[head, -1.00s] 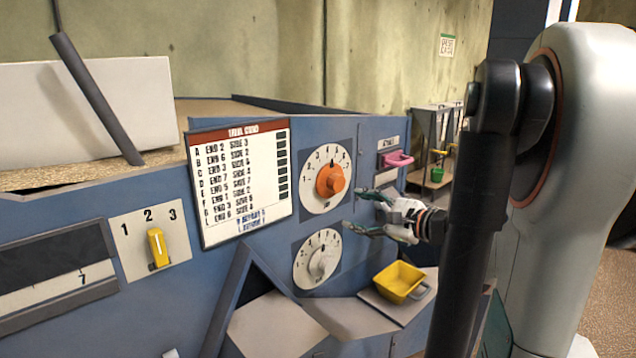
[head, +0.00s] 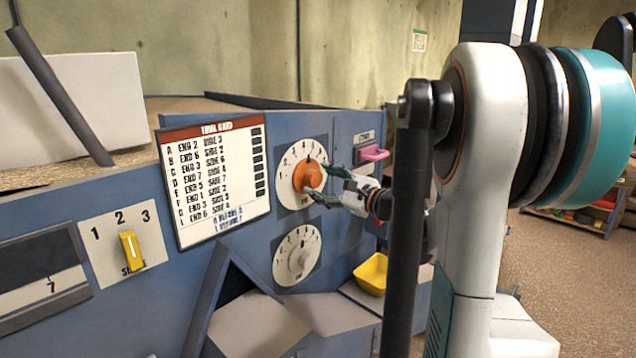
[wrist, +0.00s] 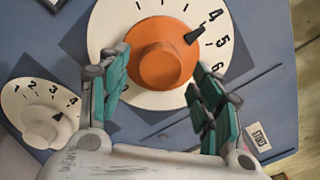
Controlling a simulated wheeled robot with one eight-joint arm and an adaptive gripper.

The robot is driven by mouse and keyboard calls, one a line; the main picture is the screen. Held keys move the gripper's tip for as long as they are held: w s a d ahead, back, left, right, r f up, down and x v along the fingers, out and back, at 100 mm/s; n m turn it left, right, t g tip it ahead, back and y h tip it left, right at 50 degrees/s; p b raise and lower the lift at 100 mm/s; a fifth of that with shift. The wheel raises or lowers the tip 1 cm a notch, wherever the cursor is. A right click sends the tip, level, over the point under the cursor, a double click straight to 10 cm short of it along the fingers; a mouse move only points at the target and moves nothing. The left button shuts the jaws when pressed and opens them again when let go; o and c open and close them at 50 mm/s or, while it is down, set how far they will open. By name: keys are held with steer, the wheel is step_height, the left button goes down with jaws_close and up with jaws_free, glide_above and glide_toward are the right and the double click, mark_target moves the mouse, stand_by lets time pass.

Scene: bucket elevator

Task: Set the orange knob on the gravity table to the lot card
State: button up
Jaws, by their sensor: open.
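The orange knob (head: 306,177) sits on a white numbered dial (head: 303,200) on the blue gravity table. In the wrist view the orange knob (wrist: 162,55) has a dark pointer close to the 4. My gripper (head: 318,184) is open at the knob's right side in the head view. In the wrist view its teal fingers (wrist: 163,85) stand apart, either side of the knob's lower part; I cannot tell whether they touch it. The lot card (head: 214,178) is a white board with a red header and lettered rows of END and SIDE numbers, left of the dial.
A white knob on a second dial (head: 297,256) is below. A yellow switch (head: 131,249) is at left. A pink handle (head: 373,153) is right of the orange dial. A sloped blue chute (head: 232,290) juts out below the card.

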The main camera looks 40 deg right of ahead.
steer(key=shift+w, duration=1.15)
steer(key=c, duration=1.1)
steer(key=shift+o, duration=0.2)
steer(key=shift+a, duration=0.1)
steer(key=shift+n, duration=0.3)
steer(key=n+b, duration=0.1)
steer(key=n, duration=0.8)
